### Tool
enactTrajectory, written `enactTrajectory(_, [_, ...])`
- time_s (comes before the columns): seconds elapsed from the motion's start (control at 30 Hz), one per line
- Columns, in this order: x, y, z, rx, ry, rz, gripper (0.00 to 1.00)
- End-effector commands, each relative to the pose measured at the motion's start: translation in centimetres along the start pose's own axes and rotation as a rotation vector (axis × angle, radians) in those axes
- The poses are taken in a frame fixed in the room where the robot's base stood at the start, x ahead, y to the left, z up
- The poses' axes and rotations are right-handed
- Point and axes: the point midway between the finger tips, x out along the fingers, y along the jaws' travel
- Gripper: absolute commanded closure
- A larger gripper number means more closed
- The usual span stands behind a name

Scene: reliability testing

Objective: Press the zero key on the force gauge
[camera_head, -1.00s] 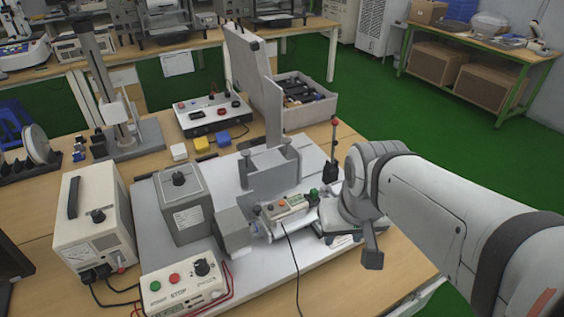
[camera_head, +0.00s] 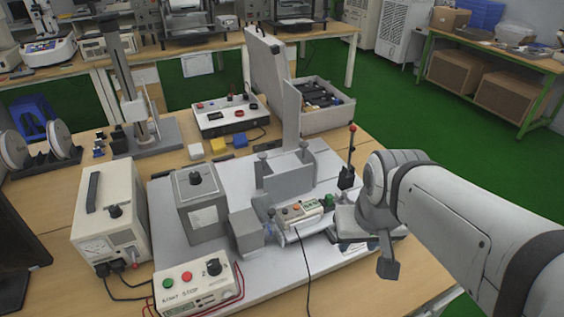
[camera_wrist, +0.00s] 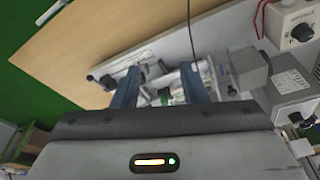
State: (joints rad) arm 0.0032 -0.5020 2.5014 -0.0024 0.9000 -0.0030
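The force gauge (camera_head: 298,212) is a small pale box with a greenish display and coloured keys, lying on the test fixture in the head view. A green part sits at its right end. The key labels are too small to read. My gripper (camera_wrist: 160,72) shows two bluish fingers standing apart in the wrist view, with nothing held between them. Fixture and gauge parts show small and partly hidden between and beyond the fingers. In the head view my arm reaches in from the right, and its wrist is right of the gauge; the fingertips cannot be made out there.
A grey clamp block (camera_head: 284,180) rises behind the gauge. A START/STOP control box (camera_head: 194,288) is at front left, and a grey box with a knob (camera_head: 202,205) stands left. A cable crosses the front plate.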

Motion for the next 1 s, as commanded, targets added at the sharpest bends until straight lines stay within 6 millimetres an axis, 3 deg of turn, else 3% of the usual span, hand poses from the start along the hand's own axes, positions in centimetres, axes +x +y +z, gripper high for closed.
enactTrajectory(0.47, [0.0, 0.0, 0.0, 0.0, 0.0, 0.0, 1.0])
enactTrajectory(1.0, [0.0, 0.0, 0.0, 0.0, 0.0, 0.0, 1.0])
